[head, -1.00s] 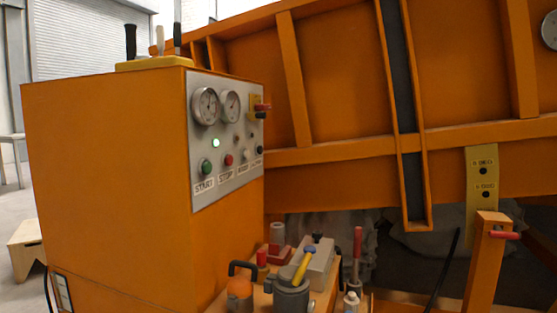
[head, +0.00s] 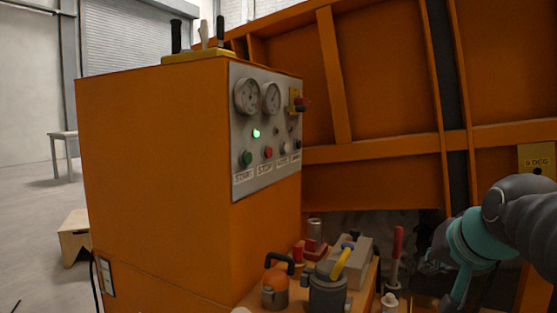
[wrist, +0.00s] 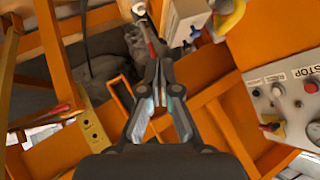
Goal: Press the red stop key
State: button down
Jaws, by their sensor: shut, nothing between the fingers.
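The red stop key (head: 268,153) is a small red button above the STOP label on the grey control panel (head: 262,185) of the orange cabinet. The green start button (head: 246,158) sits to its left, and a lit green lamp (head: 256,133) above. In the wrist view the red stop key (wrist: 310,87) is at the right edge, beside the STOP lettering. My gripper (wrist: 159,88) is shut and empty in the wrist view, pointing away from the panel, with clear space between. In the head view my arm is at the lower right; the fingertips there are hard to make out.
Two gauges (head: 258,96) and a red-handled switch (head: 298,103) are on the panel. A cart with a yellow-handled grey pot (head: 328,292), an orange jug (head: 275,290) and a red-handled tool (head: 397,245) stands below. The orange sandbed frame (head: 380,150) rises behind.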

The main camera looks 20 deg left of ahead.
aim_at(268, 153)
jog(key=w+a+r+t+y+b, duration=0.1)
jog(key=w+a+r+y, duration=0.1)
jog(key=w+a+r, duration=0.2)
jog(key=w+a+r+m+t+y+b, duration=0.1)
jog(key=w+a+r+y, duration=0.1)
jog(key=w+a+r, duration=0.3)
jog(key=w+a+r+m+y+b, duration=0.1)
jog(key=w+a+r, duration=0.4)
jog(key=w+a, duration=0.5)
jog(key=a+y, duration=0.1)
jog(key=a, duration=0.6)
jog(key=shift+w+a+t+y+b, duration=0.2)
jog(key=shift+w+t+y+b, duration=0.2)
jog(key=shift+r, duration=0.1)
jog(key=a+p, duration=0.5)
jog(key=a, duration=0.3)
jog(key=shift+w+a+p, duration=0.35)
jog(key=shift+a, duration=0.15)
